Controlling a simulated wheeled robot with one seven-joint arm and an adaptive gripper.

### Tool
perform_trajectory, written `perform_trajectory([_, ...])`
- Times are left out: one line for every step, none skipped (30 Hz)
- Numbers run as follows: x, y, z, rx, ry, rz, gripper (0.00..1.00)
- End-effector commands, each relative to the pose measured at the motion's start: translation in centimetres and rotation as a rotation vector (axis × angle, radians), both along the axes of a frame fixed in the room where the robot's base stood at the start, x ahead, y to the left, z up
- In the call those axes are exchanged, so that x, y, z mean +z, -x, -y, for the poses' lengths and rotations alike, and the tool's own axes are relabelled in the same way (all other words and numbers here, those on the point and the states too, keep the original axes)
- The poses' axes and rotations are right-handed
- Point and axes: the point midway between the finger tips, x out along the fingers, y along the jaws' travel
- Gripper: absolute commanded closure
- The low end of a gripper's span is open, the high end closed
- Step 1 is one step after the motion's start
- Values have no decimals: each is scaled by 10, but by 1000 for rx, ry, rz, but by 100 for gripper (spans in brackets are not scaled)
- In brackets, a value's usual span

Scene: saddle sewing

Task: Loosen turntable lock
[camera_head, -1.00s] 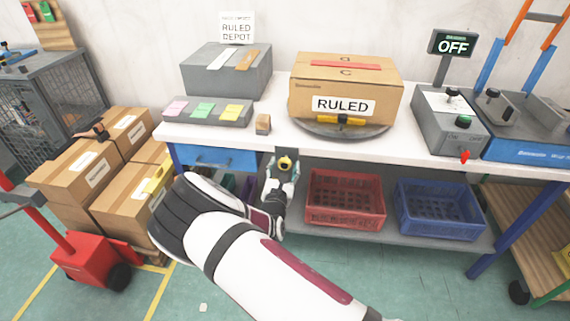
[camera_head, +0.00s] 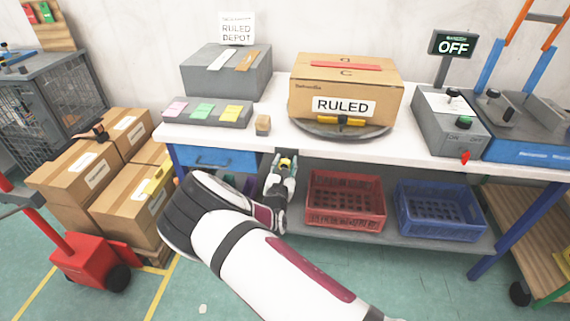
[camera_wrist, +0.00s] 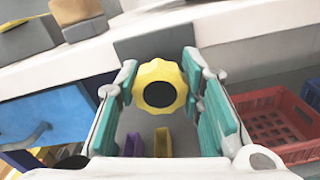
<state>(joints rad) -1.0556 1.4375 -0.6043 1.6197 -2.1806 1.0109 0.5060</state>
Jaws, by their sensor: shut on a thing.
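The turntable lock is a yellow scalloped knob (camera_head: 286,161) with a black centre, on a dark plate at the table's front edge. In the wrist view the knob (camera_wrist: 159,94) sits between my teal finger pads, near their far ends. My gripper (camera_head: 284,170) is shut on the knob, one finger on each side. The round grey turntable (camera_head: 309,126) lies on the white tabletop to the right of the knob. It carries a cardboard box (camera_head: 302,98) labelled RULED, with a yellow and black piece at the front.
A blue drawer (camera_head: 222,158) is left of the knob. A small wooden block (camera_head: 263,125) stands above it on the tabletop. A control box (camera_head: 450,135) with an OFF display stands right.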

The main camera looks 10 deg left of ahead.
Motion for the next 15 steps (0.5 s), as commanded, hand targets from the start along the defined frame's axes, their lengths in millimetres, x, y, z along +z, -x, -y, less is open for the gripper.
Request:
perform_trajectory([0, 0, 0, 1, 7, 0, 93])
perform_trajectory([0, 0, 0, 1, 13, 0, 93])
perform_trajectory([0, 0, 0, 1, 22, 0, 93])
perform_trajectory([0, 0, 0, 1, 31, -1, 93])
perform_trajectory([0, 0, 0, 1, 41, -1, 93])
perform_trajectory([0, 0, 0, 1, 59, -2, 93])
perform_trajectory([0, 0, 0, 1, 73, -2, 93])
perform_trajectory([0, 0, 0, 1, 90, -3, 93])
perform_trajectory([0, 0, 0, 1, 115, -4, 93])
perform_trajectory([0, 0, 0, 1, 134, -4, 93])
perform_trajectory([0, 0, -1, 1, 157, -5, 93])
perform_trajectory([0, 0, -1, 1, 189, -6, 93])
perform_trajectory([0, 0, -1, 1, 213, -7, 93])
perform_trajectory([0, 0, -1, 1, 239, -8, 93])
perform_trajectory([1, 0, -1, 1, 275, -9, 93])
